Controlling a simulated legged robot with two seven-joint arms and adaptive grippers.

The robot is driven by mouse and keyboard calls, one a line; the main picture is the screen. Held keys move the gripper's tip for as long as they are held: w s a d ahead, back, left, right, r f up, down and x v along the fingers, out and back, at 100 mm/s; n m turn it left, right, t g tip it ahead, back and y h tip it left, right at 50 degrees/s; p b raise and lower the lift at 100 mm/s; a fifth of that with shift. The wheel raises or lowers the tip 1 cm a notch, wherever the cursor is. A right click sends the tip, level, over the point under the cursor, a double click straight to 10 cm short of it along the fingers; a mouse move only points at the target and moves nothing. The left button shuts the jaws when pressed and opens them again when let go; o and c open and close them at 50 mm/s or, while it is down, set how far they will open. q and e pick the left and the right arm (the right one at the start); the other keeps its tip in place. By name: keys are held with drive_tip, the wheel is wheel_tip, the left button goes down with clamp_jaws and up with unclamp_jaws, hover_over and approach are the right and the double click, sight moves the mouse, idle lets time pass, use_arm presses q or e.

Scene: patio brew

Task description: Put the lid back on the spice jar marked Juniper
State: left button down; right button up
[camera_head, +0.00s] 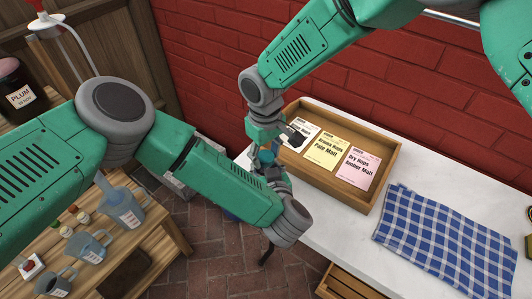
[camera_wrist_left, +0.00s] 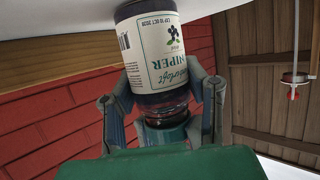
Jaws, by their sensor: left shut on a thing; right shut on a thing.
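My left gripper (camera_wrist_left: 163,112) is shut on the spice jar (camera_wrist_left: 165,55), a dark jar with a white label on which "NIPER" can be read. The jar's far end is cut off by the top edge of the left wrist view. In the head view my left gripper (camera_head: 274,175) is in front of the counter's left end. My right gripper (camera_head: 265,143) comes down from above, shut, close over the left one. What it holds is too small and covered to make out. I cannot make out the lid, or whether it touches the jar.
A wooden tray (camera_head: 392,166) with several paper packets stands on the white counter (camera_head: 340,235), close to my grippers. A blue checked cloth (camera_head: 447,236) lies at the right.

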drive_tip(key=m, duration=0.2)
drive_tip(key=shift+a+m, duration=0.15)
drive_tip(key=shift+m, duration=0.15)
drive_tip(key=o, duration=0.7)
drive_tip(key=shift+c, duration=0.2)
drive_tip(key=shift+r, duration=2.3)
drive_tip(key=shift+c, duration=0.4)
